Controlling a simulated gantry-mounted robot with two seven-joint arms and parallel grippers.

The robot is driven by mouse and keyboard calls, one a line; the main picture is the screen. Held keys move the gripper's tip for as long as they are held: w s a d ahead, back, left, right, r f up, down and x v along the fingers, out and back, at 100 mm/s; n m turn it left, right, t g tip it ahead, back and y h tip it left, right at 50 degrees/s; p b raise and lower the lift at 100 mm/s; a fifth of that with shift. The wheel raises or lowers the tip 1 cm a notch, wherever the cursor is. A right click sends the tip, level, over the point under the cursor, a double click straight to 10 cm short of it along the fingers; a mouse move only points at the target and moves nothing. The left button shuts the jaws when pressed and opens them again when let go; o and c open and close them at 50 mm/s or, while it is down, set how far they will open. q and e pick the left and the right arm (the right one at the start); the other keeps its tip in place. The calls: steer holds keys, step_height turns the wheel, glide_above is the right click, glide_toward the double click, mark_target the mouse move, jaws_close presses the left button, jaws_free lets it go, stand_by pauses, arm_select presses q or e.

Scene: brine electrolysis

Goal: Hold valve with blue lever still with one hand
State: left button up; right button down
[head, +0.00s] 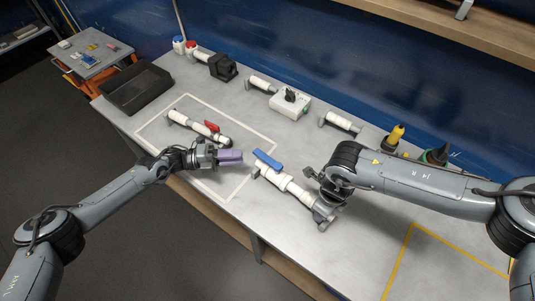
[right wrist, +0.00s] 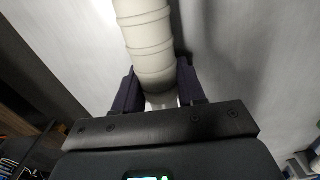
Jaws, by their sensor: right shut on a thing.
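The valve with blue lever (head: 292,187) lies on the grey bench as a white ribbed pipe assembly. Its blue lever (head: 267,159) is near its upper left end. My right gripper (head: 325,210) is at the lower right end, partly hidden by my own arm. In the right wrist view, its dark fingers (right wrist: 158,92) are shut on the white ribbed pipe (right wrist: 145,40). My left gripper (head: 230,156), with purple fingers, is left of the blue lever and apart from it. Whether its fingers are open does not show.
A similar valve with a red lever (head: 211,126) lies inside a white taped outline (head: 150,122). Behind are a black block (head: 222,68), a white box (head: 290,104) and another pipe piece (head: 341,121). A black tray (head: 137,90) is at the far left. The yellow taped area (head: 398,262) looks clear.

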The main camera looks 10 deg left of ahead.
mark_target(267, 155)
arm_select(q)
steer(key=x, duration=1)
steer(key=shift+w+d, duration=0.1)
steer(key=shift+d, duration=0.25)
jaws_close()
